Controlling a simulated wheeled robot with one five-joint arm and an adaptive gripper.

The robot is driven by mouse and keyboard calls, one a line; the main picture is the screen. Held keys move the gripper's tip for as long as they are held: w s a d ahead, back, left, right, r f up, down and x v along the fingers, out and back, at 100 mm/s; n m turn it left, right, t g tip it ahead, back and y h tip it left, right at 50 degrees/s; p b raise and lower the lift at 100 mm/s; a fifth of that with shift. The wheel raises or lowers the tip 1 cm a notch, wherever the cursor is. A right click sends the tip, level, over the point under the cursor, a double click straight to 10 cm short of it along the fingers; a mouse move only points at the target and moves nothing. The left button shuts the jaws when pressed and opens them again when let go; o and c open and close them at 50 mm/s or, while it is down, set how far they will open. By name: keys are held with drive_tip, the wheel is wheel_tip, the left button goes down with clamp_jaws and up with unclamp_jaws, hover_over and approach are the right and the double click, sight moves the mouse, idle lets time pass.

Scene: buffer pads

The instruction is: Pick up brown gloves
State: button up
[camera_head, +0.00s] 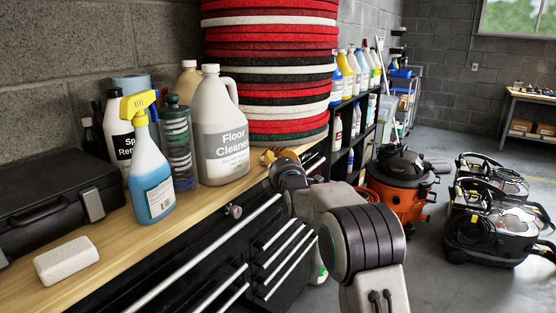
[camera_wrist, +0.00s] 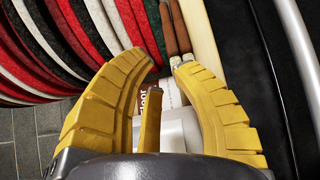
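No brown gloves can be made out clearly in either view. In the wrist view, two slim brown items (camera_wrist: 183,30) with metallic-looking ends lie on the wooden bench, just beyond my fingertips. I cannot tell that they are gloves. My gripper (camera_wrist: 168,70) has yellow ribbed fingers, spread with a gap between the tips and nothing held. In the head view my gripper (camera_head: 270,156) is over the bench, just right of the floor cleaner jug, in front of the pad stack. My wrist and arm hide part of the bench there.
The floor cleaner jug (camera_head: 222,130), a blue spray bottle (camera_head: 151,180) and a tall stack of red, black and white pads (camera_head: 270,60) crowd the bench (camera_head: 125,225). A white block (camera_head: 66,261) and black case (camera_head: 55,205) are at left. An orange vacuum (camera_head: 398,190) stands on the floor.

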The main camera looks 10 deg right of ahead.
drive_tip(key=o, duration=0.3)
drive_tip(key=shift+o, duration=0.2)
